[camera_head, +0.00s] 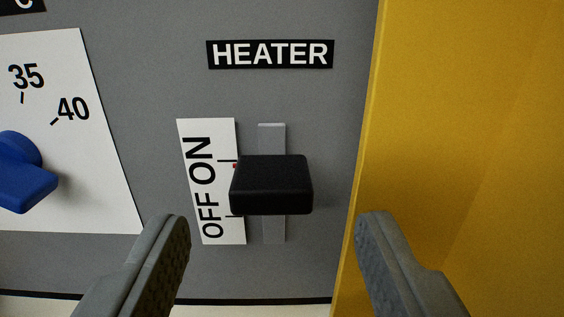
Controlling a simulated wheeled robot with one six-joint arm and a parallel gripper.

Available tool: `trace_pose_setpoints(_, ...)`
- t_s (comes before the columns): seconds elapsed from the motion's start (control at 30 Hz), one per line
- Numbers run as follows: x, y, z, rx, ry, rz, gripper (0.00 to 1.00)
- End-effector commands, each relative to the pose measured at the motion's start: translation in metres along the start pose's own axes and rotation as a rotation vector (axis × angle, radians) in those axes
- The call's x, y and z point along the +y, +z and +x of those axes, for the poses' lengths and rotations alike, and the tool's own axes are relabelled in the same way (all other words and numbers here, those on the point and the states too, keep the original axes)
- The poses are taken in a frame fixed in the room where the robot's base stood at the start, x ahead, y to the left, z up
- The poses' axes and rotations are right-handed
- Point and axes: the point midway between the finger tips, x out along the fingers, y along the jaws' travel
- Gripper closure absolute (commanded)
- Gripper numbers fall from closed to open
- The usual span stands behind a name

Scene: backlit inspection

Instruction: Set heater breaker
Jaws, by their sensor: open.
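The heater breaker is a black block handle (271,185) on a vertical grey slot plate (272,137), under a black HEATER label (270,54). A white ON/OFF plate (209,181) stands just left of it, with ON above and OFF below. The handle sits between the two marks and hides part of the plate's right edge; a small red spot shows at its upper left. I cannot tell which setting it is on. My gripper (272,228) is open and empty, one finger low on each side of the handle, and not visibly touching it.
A yellow panel or door (470,120) stands close on the right, beside my right finger. A blue knob (22,172) on a white dial plate (85,195) marked 35 and 40 is at the left. The grey panel between dial and breaker is bare.

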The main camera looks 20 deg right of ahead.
Motion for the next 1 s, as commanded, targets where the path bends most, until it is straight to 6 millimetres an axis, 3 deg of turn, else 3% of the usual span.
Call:
trace_pose_setpoints(0.3,-0.001,0.0,0.037,0.0,-0.001,0.0,0.45)
trace_pose_setpoints(0.67,-0.001,0.0,0.042,0.001,0.0,-0.001,0.45)
trace_pose_setpoints(0.93,-0.001,0.0,0.041,0.0,0.0,0.0,0.96)
trace_pose_setpoints(1.0,-0.001,0.0,0.041,0.0,0.0,0.0,1.0)
